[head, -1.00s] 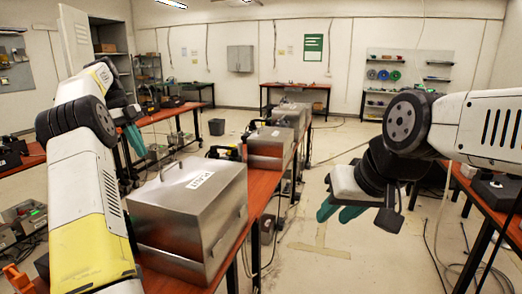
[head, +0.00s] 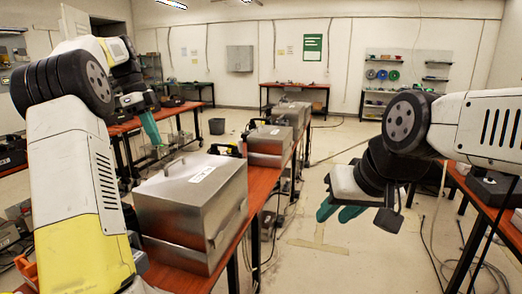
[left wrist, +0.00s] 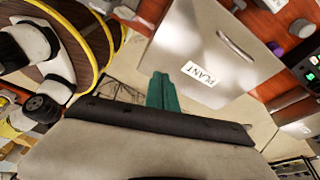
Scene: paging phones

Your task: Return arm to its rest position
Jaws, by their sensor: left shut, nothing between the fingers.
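My left arm (head: 75,175) comes in from the left and reaches forward, beside the metal box. Its gripper (head: 151,128) points down beyond the box, over the floor near the back left table. In the left wrist view the green fingers (left wrist: 163,92) are together with nothing between them. My right gripper (head: 338,212) hangs at the right over bare floor. Its two green fingertips are apart, and nothing shows between them.
A metal box (head: 180,225) with a handle and a label stands on the long wooden table (head: 230,255); it also shows in the left wrist view (left wrist: 205,40). More metal boxes (head: 270,140) stand behind it. The middle floor (head: 315,185) is mostly clear.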

